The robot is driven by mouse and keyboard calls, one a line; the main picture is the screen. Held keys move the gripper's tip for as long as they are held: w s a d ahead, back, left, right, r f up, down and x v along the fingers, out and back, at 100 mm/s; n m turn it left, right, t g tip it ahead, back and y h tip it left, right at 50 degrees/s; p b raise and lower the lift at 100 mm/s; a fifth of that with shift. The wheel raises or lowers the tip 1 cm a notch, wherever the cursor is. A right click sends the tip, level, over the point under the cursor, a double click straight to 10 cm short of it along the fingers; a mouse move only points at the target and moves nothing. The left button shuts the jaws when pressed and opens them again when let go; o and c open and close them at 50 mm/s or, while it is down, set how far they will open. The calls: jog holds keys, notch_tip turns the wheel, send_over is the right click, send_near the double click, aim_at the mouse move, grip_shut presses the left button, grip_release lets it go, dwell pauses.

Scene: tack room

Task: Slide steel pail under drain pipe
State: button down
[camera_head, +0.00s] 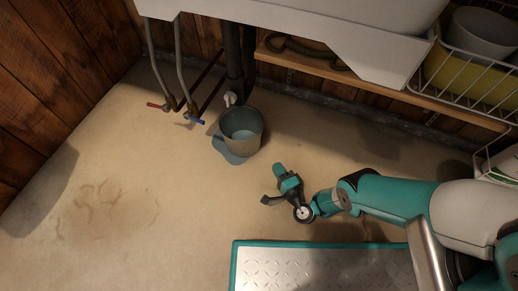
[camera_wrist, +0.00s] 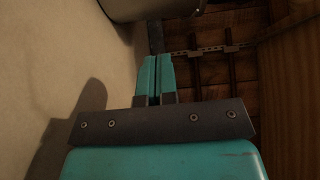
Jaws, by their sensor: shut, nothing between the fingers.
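The steel pail (camera_head: 240,140) stands upright on the floor, open at the top, below the sink. The dark drain pipe (camera_head: 232,50) comes down from the sink just behind it; a small white fitting (camera_head: 230,99) shows between them. I cannot tell whether the pipe's end is over the pail's mouth. My gripper (camera_head: 278,168) is to the right and front of the pail, apart from it, with its fingers shut and empty. In the wrist view the shut fingers (camera_wrist: 152,72) point toward a grey curved edge (camera_wrist: 150,8), probably the pail.
A wooden shelf (camera_head: 390,88) and wire rack (camera_head: 460,65) are at the right. The floor at left is clear.

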aim_at(255, 145)
jog(key=b+x, duration=0.5)
jog(key=a+f+b+x, duration=0.1)
jog(key=b+x, duration=0.2)
jog(key=shift+s+a, duration=0.1)
jog(key=a+b, duration=0.1)
jog(key=b, duration=0.2)
jog(key=shift+w+a+r, duration=0.15)
jog(key=shift+w+a, duration=0.05)
jog(key=shift+a, duration=0.15)
jog(key=shift+a+r+b, duration=0.25)
jog(key=shift+a+b, duration=0.05)
jog(key=shift+b, duration=0.15)
jog(key=shift+w, duration=0.15)
